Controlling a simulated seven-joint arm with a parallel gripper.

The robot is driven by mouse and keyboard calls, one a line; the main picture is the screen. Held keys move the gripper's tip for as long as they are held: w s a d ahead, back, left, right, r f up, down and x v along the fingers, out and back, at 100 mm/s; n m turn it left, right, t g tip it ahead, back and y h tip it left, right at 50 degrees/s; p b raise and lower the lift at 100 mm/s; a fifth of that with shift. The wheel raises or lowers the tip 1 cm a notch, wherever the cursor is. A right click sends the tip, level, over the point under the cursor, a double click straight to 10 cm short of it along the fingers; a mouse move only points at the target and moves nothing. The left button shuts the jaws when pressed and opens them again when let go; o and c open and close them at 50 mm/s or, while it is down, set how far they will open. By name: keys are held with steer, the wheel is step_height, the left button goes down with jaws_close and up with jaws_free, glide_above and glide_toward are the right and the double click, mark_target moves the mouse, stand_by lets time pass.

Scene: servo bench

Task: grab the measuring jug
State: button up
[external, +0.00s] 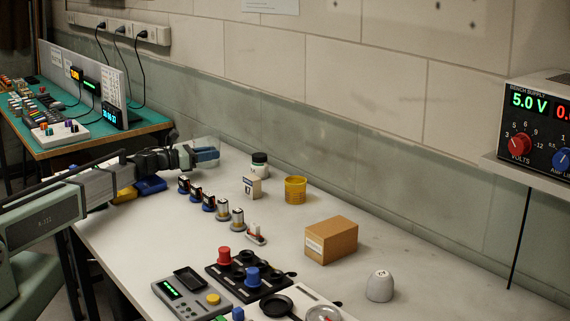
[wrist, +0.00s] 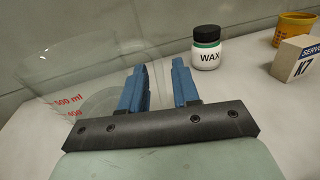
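The measuring jug (wrist: 68,102) is clear, with red "500 ml" and "400" marks, and fills the left of the wrist view. Its faint outline overlaps my left finger; whether that finger is inside or behind the glass is hard to tell. In the external view the jug (external: 209,142) is a faint clear shape around my fingertips at the far end of the bench. My gripper (external: 207,155) also shows in the external view, low over the bench.
A wax jar (wrist: 207,50) stands just beyond my right finger. A small labelled box (external: 252,187) and a yellow tub (external: 295,190) are to its right. Several small capped parts (external: 208,202) line the near side. A brown box (external: 331,241) stands farther right.

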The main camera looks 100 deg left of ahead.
jaws_close()
steer(key=shift+r, duration=0.1)
stand_by(0.7)
step_height(320, 180, up, 10)
steer(key=shift+f, duration=0.2)
stand_by(0.8)
